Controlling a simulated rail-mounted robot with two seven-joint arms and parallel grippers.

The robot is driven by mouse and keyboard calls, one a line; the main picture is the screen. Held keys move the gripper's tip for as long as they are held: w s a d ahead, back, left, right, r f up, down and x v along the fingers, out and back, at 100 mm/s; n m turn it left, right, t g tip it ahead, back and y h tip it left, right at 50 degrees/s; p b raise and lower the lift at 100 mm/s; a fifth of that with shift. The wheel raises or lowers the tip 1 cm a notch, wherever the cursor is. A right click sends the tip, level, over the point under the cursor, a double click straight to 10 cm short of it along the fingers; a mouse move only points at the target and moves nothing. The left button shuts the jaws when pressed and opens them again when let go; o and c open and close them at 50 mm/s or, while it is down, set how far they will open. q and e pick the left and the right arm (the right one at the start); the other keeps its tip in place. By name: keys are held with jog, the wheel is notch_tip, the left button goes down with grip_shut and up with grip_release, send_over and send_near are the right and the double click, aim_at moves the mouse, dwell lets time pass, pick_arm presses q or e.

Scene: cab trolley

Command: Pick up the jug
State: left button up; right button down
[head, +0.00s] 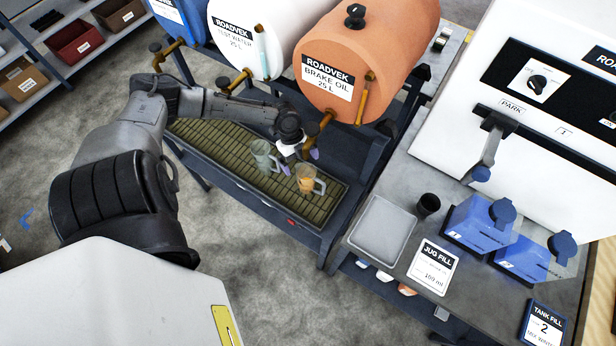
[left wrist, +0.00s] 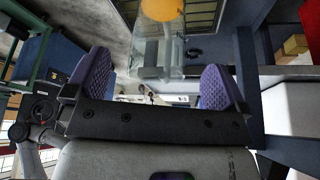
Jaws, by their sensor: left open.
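A clear jug with orange liquid (head: 306,182) stands on the slatted drip tray (head: 215,140), below the orange drum's tap, with its handle to the right. A second clear jug (head: 262,157), greenish and seemingly empty, stands to its left. My left gripper (head: 298,152) is open, just behind and above the orange-filled jug in the head view. In the left wrist view, its two purple finger pads (left wrist: 155,85) are spread apart. A clear jug with orange in it (left wrist: 160,55) shows ahead, between them in direction; nothing is gripped. My right gripper is not in view.
The brake oil drum (head: 362,50) and white water drum (head: 240,35) with brass taps overhang the tray. At right, a bench carries a grey tray (head: 381,229), a black cup (head: 428,205), blue canisters (head: 480,222) and a jug fill card (head: 433,266).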

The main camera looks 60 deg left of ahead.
aim_at(304, 173)
pick_arm(q)
jog(key=shift+x, duration=2.65)
jog(key=shift+c, duration=0.3)
jog(key=shift+r, duration=0.1)
jog(key=c, duration=1)
jog(key=shift+c, duration=0.2)
